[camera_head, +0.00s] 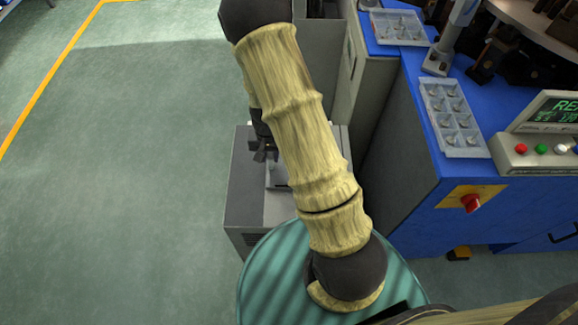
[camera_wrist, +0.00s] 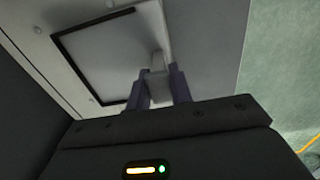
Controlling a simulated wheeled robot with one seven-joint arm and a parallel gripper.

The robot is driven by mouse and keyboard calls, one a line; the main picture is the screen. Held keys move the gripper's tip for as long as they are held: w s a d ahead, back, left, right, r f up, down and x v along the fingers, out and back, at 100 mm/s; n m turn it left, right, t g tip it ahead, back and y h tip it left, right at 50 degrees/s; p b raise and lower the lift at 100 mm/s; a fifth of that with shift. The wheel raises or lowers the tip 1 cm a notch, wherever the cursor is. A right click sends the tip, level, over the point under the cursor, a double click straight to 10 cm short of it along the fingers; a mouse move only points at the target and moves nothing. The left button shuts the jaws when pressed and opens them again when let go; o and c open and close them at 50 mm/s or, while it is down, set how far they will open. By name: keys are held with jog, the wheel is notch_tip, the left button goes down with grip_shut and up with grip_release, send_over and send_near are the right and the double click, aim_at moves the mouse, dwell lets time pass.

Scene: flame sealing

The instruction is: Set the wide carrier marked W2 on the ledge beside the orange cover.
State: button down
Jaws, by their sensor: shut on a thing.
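My gripper (camera_wrist: 159,85) shows in the wrist view with two dark purple fingers shut on a small pale grey piece (camera_wrist: 157,62). This piece meets a light strip along a grey panel with a black outline (camera_wrist: 95,52); I cannot tell whether it is joined to it. In the head view my gripper (camera_head: 264,153) is at the grey cabinet (camera_head: 245,195), mostly hidden behind my arm. A light flat part (camera_head: 278,203) shows on that cabinet. I can make out no W2 mark, no carrier for certain and no orange cover.
A blue bench (camera_head: 415,185) stands at the right with a clear compartment tray (camera_head: 453,117), another tray (camera_head: 399,27) and a control box (camera_head: 540,150). A red knob (camera_head: 470,202) sticks out of its front. Open green floor (camera_head: 120,200) lies at the left.

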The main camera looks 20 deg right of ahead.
jog(key=shift+r, duration=0.1)
notch_tip(320, 180, up, 10)
jog(key=p, duration=0.3)
dwell(0.6)
jog(key=w+n, duration=0.1)
jog(key=w+f+n, duration=0.1)
jog(key=w+n, duration=0.1)
jog(key=w+f+n, duration=0.1)
jog(key=w, duration=0.1)
jog(key=shift+w+n, duration=0.1)
jog(key=shift+n, duration=0.2)
jog(key=shift+a, duration=0.1)
